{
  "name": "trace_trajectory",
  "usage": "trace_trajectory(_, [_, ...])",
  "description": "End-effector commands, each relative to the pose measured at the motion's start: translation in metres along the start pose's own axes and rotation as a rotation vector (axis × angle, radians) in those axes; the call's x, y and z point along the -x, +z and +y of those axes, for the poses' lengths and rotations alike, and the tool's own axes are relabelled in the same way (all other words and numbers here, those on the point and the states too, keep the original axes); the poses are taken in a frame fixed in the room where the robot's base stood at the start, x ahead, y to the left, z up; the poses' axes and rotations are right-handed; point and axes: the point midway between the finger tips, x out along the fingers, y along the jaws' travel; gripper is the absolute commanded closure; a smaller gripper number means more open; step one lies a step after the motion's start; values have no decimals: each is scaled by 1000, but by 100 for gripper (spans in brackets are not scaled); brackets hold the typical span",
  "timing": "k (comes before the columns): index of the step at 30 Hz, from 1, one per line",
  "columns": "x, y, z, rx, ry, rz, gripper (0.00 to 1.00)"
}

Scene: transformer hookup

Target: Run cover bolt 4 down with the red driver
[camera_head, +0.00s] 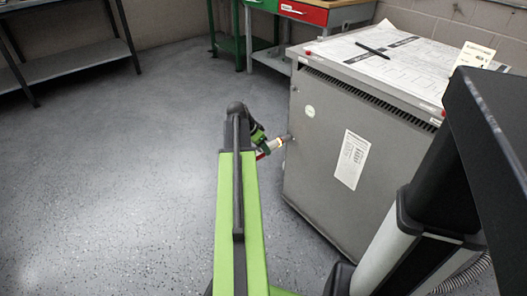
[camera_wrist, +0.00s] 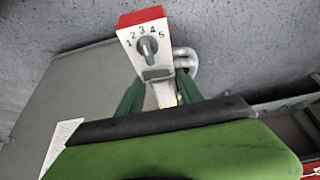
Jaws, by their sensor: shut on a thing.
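The red driver (camera_wrist: 142,18) shows in the wrist view as a pale body with a red end and a dial numbered 1 to 5. My gripper (camera_wrist: 160,92) is shut on it, one green finger on each side. In the head view my gripper (camera_head: 262,146) is beside the left edge of the grey transformer cabinet (camera_head: 320,120). The driver (camera_head: 274,145) reaches from it to the cabinet's front near that edge, about mid-height. The tip is at or close to the panel; contact cannot be told. The bolt there is hidden or too small to make out.
A white label (camera_head: 351,160) is on the cabinet front. Drawings and a black pen (camera_head: 372,50) lie on its top. A workbench with a red drawer (camera_head: 304,12) stands behind, and a shelf (camera_head: 70,65) at far left. The floor (camera_head: 110,190) to the left is clear.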

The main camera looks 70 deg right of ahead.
Motion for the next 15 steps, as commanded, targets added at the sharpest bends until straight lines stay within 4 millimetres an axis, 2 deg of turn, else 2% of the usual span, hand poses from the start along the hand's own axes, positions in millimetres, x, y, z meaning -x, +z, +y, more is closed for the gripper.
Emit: trace_trajectory(15, [13,26,0,1,0,1,100])
